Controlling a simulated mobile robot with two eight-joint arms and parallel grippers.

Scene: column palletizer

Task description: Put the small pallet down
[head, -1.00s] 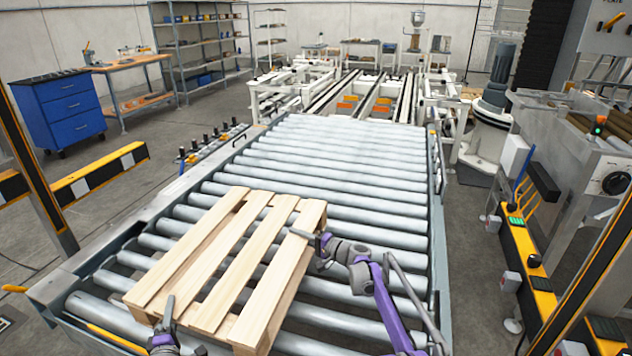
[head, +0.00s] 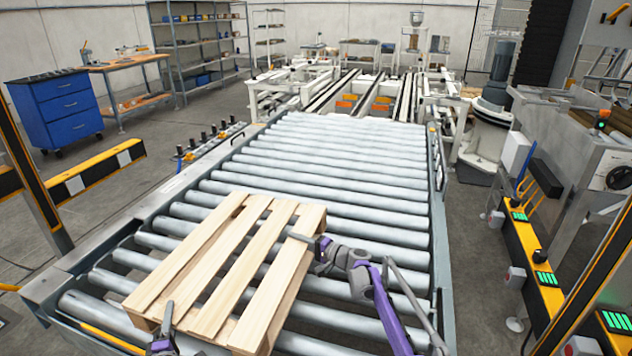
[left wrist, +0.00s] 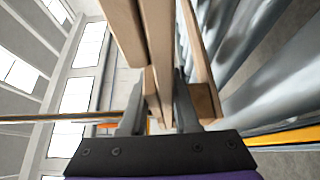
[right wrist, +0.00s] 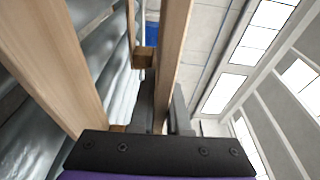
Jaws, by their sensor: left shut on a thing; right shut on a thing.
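The small pallet (head: 278,285) is pale wood with several slats. It lies over the near end of the roller conveyor (head: 330,160), roughly level; whether its underside touches the rollers is hidden. My left gripper (head: 165,318) is at its near left edge. In the left wrist view, the left fingers (left wrist: 158,110) are on either side of a pallet board (left wrist: 158,45), shut on it. My right gripper (head: 308,240) is at the pallet's right edge. In the right wrist view, the right fingers (right wrist: 162,110) are shut on another pallet board (right wrist: 174,45).
The rollers beyond the pallet are bare. A metal side rail (head: 437,190) bounds the conveyor on the right. A yellow-black barrier with green-lit panels (head: 545,279) stands further right. A blue drawer cabinet (head: 58,108) and a yellow-black barrier (head: 98,172) are at left.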

